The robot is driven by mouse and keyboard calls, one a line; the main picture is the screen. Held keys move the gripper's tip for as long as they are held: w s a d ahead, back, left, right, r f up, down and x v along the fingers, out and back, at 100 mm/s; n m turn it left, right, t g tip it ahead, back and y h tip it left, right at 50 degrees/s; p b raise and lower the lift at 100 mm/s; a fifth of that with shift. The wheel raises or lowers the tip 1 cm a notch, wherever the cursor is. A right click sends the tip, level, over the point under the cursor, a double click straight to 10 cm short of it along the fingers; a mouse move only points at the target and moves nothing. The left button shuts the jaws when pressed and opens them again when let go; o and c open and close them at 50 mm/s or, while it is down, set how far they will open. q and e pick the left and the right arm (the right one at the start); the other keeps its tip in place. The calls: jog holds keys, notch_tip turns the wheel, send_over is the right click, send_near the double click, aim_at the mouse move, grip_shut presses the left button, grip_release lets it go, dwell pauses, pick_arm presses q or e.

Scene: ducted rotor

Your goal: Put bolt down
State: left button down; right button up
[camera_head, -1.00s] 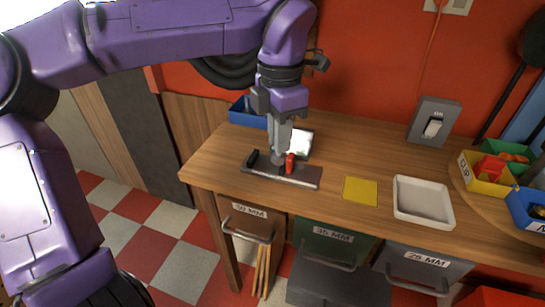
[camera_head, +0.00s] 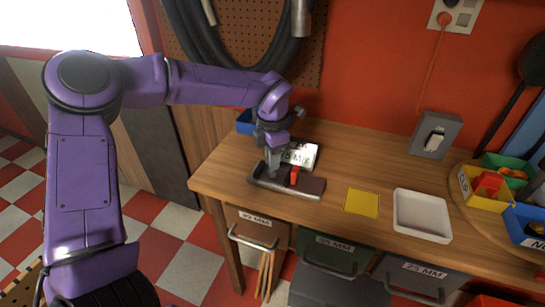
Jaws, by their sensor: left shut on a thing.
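My left gripper (camera_head: 273,171) points down over the left part of a dark grey holder (camera_head: 310,186) on the wooden bench. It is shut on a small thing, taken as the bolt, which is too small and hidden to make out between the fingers. A red upright piece (camera_head: 294,175) stands on the holder just right of the fingers. Whether the fingertips touch the holder I cannot tell. My right gripper is not in view.
A labelled metal plate (camera_head: 301,154) is behind the holder. A yellow square (camera_head: 362,203) and a white tray (camera_head: 421,214) lie to the right, with coloured bins (camera_head: 482,189) beyond. A switch box (camera_head: 435,135) stands at the back. A blue bin (camera_head: 245,122) is at the back left.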

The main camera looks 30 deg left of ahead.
pick_arm(q)
jog(key=shift+s+f, duration=0.1)
jog(key=shift+f, duration=0.05)
jog(key=c, duration=1.2)
grip_release()
jog(key=shift+o, duration=0.2)
notch_tip(320, 180, up, 12)
jog(key=shift+r, duration=0.25)
